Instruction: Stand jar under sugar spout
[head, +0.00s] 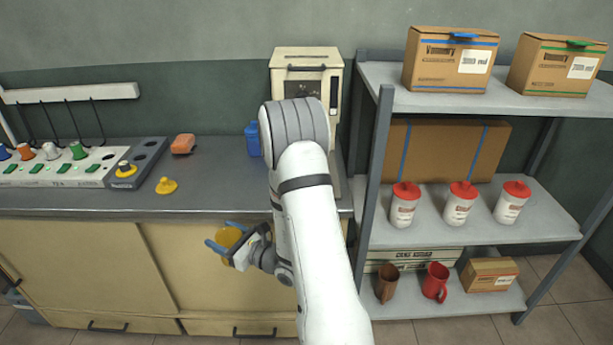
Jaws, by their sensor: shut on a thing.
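A cream machine (306,60) with a dark front window stands at the back of the counter. My arm covers its lower part, and I cannot see a spout. The held thing is in front of and below the counter top, apart from the machine.
A metal shelf (545,215) with boxes, red-lidded canisters (461,204) and mugs (436,282) stands at right.

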